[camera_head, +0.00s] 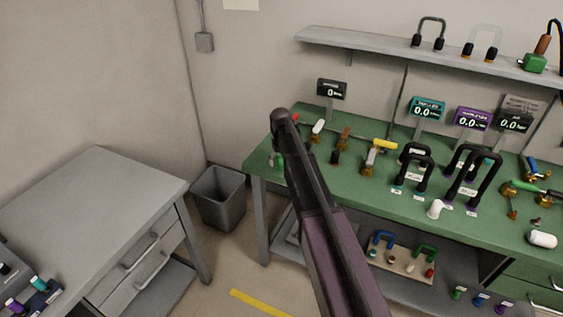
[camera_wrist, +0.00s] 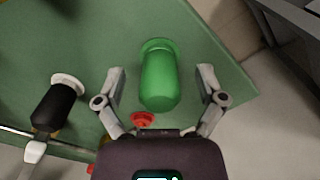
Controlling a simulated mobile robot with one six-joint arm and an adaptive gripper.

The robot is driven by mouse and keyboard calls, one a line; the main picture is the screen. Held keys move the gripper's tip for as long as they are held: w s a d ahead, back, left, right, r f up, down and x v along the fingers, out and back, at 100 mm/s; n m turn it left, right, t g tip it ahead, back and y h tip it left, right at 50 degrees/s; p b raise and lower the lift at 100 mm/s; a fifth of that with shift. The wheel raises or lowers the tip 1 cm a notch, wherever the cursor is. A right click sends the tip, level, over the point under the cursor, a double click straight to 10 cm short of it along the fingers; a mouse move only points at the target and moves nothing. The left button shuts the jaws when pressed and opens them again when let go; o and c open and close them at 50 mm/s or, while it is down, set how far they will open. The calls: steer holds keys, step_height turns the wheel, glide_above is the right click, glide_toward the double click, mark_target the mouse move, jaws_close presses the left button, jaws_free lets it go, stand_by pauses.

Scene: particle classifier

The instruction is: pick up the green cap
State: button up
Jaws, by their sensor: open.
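The green cap (camera_wrist: 159,80) lies or stands on the green bench top near its corner, in the middle of the wrist view. It is a rounded cylinder with a wider rim at its far end. My open gripper (camera_wrist: 163,84) has one finger on each side of it, with a visible gap on both sides. Whether the fingers are at the cap's height I cannot tell. In the head view a small part of the green cap (camera_head: 279,160) shows at the left end of the bench, beside my arm, which hides my gripper there.
A red round part (camera_wrist: 143,119) lies just below the cap. A black cylinder with a white collar (camera_wrist: 56,104) is to the left, by a metal pipe. The bench edge (camera_wrist: 222,56) is close on the right. A grey bin (camera_head: 218,197) stands on the floor left of the bench.

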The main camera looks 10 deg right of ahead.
steer(key=c, duration=1.1)
steer(key=shift+o, duration=0.2)
steer(key=shift+r, duration=0.1)
step_height(320, 180, up, 3)
steer(key=p, duration=0.3)
steer(key=shift+r+p, duration=0.2)
steer(key=shift+p, duration=0.15)
steer(key=s+d+r+p, duration=0.1)
steer(key=s, duration=1.5)
steer(key=shift+d+r, duration=0.2)
steer(key=shift+d, duration=0.15)
